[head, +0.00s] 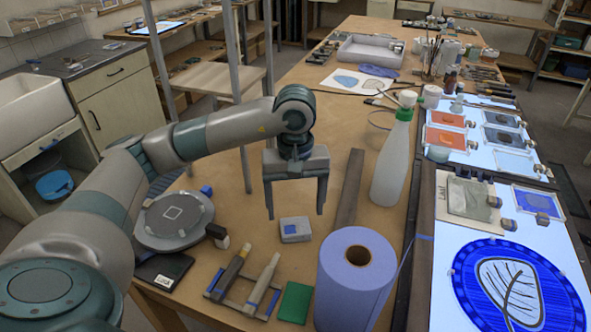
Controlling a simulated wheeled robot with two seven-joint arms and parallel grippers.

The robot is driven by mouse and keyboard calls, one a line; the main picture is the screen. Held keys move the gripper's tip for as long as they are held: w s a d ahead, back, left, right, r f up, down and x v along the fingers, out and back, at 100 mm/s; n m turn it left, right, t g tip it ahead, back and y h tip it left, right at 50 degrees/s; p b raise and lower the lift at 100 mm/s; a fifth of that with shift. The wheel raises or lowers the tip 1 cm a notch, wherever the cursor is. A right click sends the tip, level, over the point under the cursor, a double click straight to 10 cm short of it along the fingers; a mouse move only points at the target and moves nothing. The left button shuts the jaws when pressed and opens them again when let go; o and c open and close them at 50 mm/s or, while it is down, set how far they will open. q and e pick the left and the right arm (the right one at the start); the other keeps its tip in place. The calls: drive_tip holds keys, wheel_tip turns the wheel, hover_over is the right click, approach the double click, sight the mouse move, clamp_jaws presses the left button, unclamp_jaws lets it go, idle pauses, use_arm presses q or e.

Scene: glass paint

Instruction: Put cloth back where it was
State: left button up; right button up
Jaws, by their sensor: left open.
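A small light-grey folded piece with a blue square on top (296,230) lies flat on the brown worktable; it looks like the cloth, but I cannot be sure. My left gripper (295,212) points down with its two fingers apart and nothing between them. In the head view its fingertips appear just above and behind the grey piece, one toward each side of it. I cannot tell the exact height gap. My right gripper is not in view.
A blue paper roll (355,285) and a white spray bottle (391,160) stand to the right. Brushes on a rack (240,285), a green pad (295,302) and a round grey turntable (173,218) lie nearby. A lit glass panel (450,290) is at the far right.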

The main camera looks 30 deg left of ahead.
use_arm(q)
wheel_tip(320, 180, up, 12)
drive_tip(key=b, duration=0.1)
drive_tip(key=shift+f, duration=0.15)
idle(0.3)
idle(0.6)
